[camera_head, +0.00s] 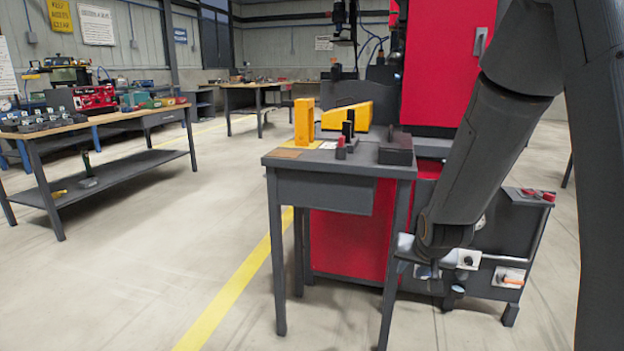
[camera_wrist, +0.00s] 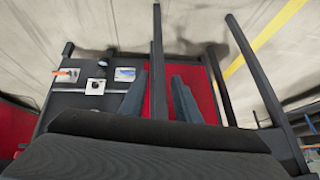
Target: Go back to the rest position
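My gripper (camera_wrist: 160,82) shows in the wrist view as two blue-grey fingers held apart, with only a red panel and a dark table leg seen between and beyond them. Nothing is between the fingers. In the head view my arm hangs down at the right, its lower end in front of the right side of the small dark table (camera_head: 320,187). The fingers are not clearly seen there.
On the small table stand a yellow upright block (camera_head: 304,122), a yellow wedge-shaped part (camera_head: 348,116) and a dark box (camera_head: 396,150). A red machine (camera_head: 447,62) rises behind. A dark cart (camera_head: 522,225) stands right. Open floor lies left, with a workbench (camera_head: 110,122) beyond.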

